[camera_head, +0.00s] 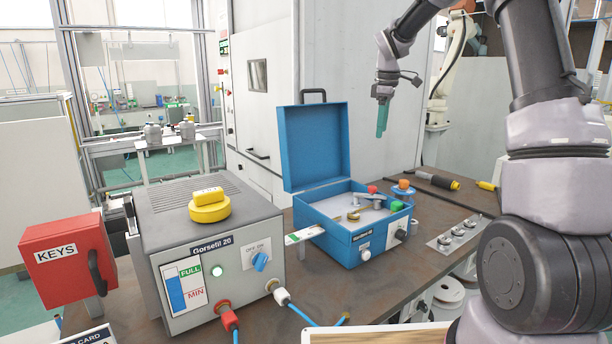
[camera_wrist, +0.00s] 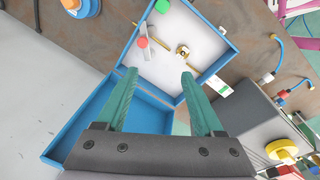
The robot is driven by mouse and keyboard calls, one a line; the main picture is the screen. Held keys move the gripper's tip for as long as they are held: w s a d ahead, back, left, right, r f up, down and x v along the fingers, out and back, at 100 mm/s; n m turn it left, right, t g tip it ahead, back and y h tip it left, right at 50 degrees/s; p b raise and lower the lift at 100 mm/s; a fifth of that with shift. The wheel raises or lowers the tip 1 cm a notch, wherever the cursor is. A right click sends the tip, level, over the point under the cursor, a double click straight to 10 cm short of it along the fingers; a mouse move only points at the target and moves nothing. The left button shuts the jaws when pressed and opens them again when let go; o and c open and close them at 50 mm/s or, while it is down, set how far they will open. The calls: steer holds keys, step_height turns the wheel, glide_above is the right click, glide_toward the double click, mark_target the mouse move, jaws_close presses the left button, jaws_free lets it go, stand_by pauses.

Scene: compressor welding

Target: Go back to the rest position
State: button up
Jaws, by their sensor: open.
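My gripper (camera_head: 382,118) is raised above the back of the workbench, to the right of the open blue case lid, with its teal fingers pointing down. In the wrist view my gripper (camera_wrist: 160,90) has its two teal fingers spread apart with nothing between them. The blue case (camera_head: 352,228) stands open on the bench below, with its lid up. It also shows beneath the fingers in the wrist view (camera_wrist: 222,48). Brass and grey parts lie inside it, and red, green and orange knobs show at its right side.
The grey Gorsetil 26 machine (camera_head: 215,250) with a yellow knob (camera_head: 209,206) stands left of the case. A red KEYS box (camera_head: 70,255) is at the far left. A black rod tool (camera_head: 438,181) and a metal plate (camera_head: 458,235) lie to the right.

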steer(key=s+r+m+t, duration=0.1)
steer(key=s+r+m, duration=0.3)
steer(key=s, duration=0.4)
steer(key=s+r+m+t+y, duration=0.1)
steer(key=s+r+m, duration=0.2)
steer(key=s, duration=0.5)
steer(key=s+r+m+t, duration=0.2)
steer(key=s+r+m, duration=0.2)
steer(key=s, duration=0.5)
steer(key=s+f+m+t+y, duration=0.1)
steer(key=s+f+m, duration=0.2)
steer(key=s+m, duration=0.3)
steer(key=s, duration=0.3)
steer(key=shift+s+d+t, duration=0.2)
steer(key=shift+s+t, duration=0.1)
steer(key=shift+s, duration=0.1)
